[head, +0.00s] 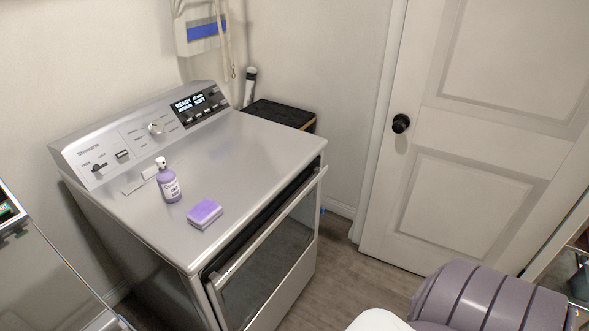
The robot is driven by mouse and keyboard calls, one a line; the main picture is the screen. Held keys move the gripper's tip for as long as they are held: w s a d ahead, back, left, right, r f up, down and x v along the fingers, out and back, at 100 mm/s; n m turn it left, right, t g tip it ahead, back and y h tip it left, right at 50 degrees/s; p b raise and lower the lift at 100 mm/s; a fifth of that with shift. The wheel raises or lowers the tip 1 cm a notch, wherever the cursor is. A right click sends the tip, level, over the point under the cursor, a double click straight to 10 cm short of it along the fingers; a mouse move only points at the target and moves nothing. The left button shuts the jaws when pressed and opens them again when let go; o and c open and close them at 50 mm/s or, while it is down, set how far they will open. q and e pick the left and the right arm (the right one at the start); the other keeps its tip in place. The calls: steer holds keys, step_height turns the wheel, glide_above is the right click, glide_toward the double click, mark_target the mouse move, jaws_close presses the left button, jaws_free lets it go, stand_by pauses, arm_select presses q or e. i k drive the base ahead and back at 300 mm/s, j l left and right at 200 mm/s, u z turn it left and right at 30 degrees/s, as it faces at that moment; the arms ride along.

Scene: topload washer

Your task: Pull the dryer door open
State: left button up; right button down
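The silver dryer (254,157) stands left of centre in the head view, with its control panel (150,128) at the back and a lit display. Its front door (265,268) has a dark glass pane in a silver frame. A silver bar (268,236) runs along the door's top edge, with a dark gap between it and the dryer top. I cannot tell whether this gap is a handle recess or the door standing slightly ajar. Neither of my grippers is in view.
A purple bottle (169,184) and a purple sponge (204,214) sit on the dryer top. A black-topped box (278,114) stands behind. A white room door (480,140) is at right. Bare floor (345,270) lies before the dryer. A ribbed purple-grey object (495,298) fills the bottom right.

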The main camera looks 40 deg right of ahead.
mark_target(254, 266)
steer(key=z, duration=1.25)
